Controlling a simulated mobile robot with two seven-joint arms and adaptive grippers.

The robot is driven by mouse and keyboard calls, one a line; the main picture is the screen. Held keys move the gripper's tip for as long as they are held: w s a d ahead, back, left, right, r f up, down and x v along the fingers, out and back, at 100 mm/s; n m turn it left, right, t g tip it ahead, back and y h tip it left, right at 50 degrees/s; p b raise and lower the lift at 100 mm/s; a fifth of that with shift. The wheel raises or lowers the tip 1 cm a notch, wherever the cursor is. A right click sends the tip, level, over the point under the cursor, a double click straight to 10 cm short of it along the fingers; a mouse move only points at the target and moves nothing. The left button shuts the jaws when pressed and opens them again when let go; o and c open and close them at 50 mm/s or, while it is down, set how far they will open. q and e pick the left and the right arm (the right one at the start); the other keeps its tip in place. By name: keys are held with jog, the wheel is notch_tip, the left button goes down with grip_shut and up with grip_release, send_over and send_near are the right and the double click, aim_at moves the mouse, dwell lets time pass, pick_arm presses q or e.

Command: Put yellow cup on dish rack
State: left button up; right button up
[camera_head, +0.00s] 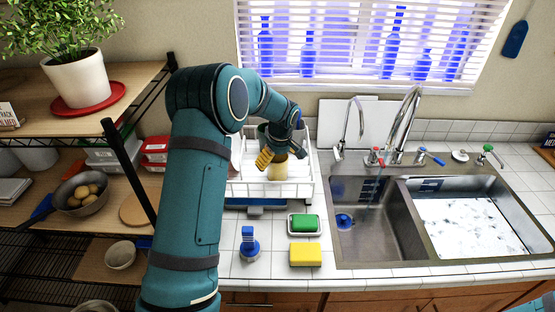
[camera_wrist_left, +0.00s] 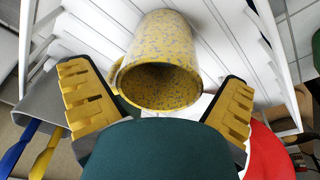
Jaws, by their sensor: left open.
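The yellow cup (camera_head: 278,171) is inside the white dish rack (camera_head: 268,190) on the counter, partly hidden by my left gripper (camera_head: 272,155). In the left wrist view the cup (camera_wrist_left: 160,70) is speckled yellow, with its open mouth towards the camera and its handle at the left. It lies against the white slats of the rack (camera_wrist_left: 100,40). My left gripper (camera_wrist_left: 155,80) is open, with its yellow-padded fingers on either side of the cup and visible gaps between them and it. My right gripper is not in view.
A green sponge (camera_head: 304,224) on a dish, a yellow sponge (camera_head: 305,254) and a blue-handled brush (camera_head: 249,243) are in front of the rack. A double sink (camera_head: 395,225) with faucets is at the right. Shelves (camera_head: 100,190) with a bowl and a potted plant stand left.

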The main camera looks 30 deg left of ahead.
pick_arm(q)
notch_tip(320, 180, up, 12)
jog(key=s+d, duration=0.1)
jog(key=shift+s+d, duration=0.15)
jog(key=shift+d, duration=0.2)
dwell(0.6)
